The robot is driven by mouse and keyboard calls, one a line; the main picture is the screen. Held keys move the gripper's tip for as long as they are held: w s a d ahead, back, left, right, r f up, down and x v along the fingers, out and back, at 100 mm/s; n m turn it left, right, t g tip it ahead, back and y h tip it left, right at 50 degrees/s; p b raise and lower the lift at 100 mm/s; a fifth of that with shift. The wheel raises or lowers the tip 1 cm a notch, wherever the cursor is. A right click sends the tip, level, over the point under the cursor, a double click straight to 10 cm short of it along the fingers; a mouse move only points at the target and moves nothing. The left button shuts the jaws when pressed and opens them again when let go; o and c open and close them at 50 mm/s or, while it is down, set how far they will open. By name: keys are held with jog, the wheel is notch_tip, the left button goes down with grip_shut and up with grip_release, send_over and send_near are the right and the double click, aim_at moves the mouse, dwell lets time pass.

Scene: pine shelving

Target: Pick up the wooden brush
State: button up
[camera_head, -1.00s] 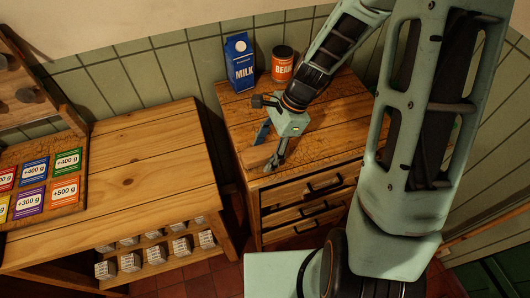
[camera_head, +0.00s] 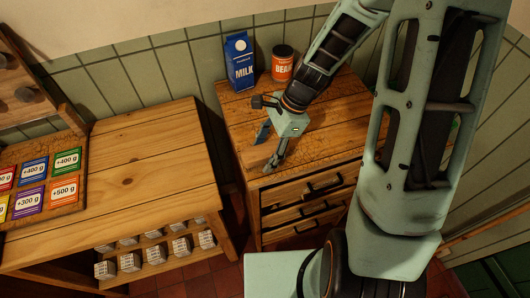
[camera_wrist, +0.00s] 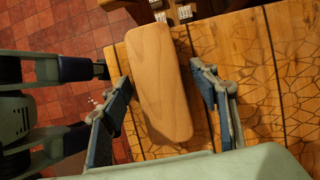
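The wooden brush (camera_wrist: 165,95) shows in the wrist view as a smooth, pale, rounded block lying lengthwise over the cabinet top. My gripper (camera_wrist: 161,76) is open, with one blue-padded finger on each side of the brush. A gap shows between the brush and the right finger; the left finger is close to its edge, and I cannot tell if it touches. In the head view my gripper (camera_head: 267,149) points down at the front left of the drawer cabinet (camera_head: 318,147). There the brush is hard to tell from the wood. Its bristles are not visible.
A blue milk carton (camera_head: 240,62) and a bean can (camera_head: 282,64) stand at the back of the cabinet. A pine table (camera_head: 140,165) stands to the left, its middle clear, with colored weight cards (camera_head: 34,168) at its left end. White boxes (camera_head: 131,262) sit beneath it.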

aim_at(260, 151)
jog(key=c, duration=1.2)
notch_tip(260, 151, up, 2)
jog(key=shift+p, duration=0.85)
notch_tip(260, 151, up, 2)
jog(key=shift+r+p, duration=0.2)
jog(key=shift+p, duration=0.85)
jog(key=s+d+r, duration=0.4)
jog(key=s+r, duration=0.5)
jog(key=s, duration=0.4)
jog(key=shift+s, duration=0.25)
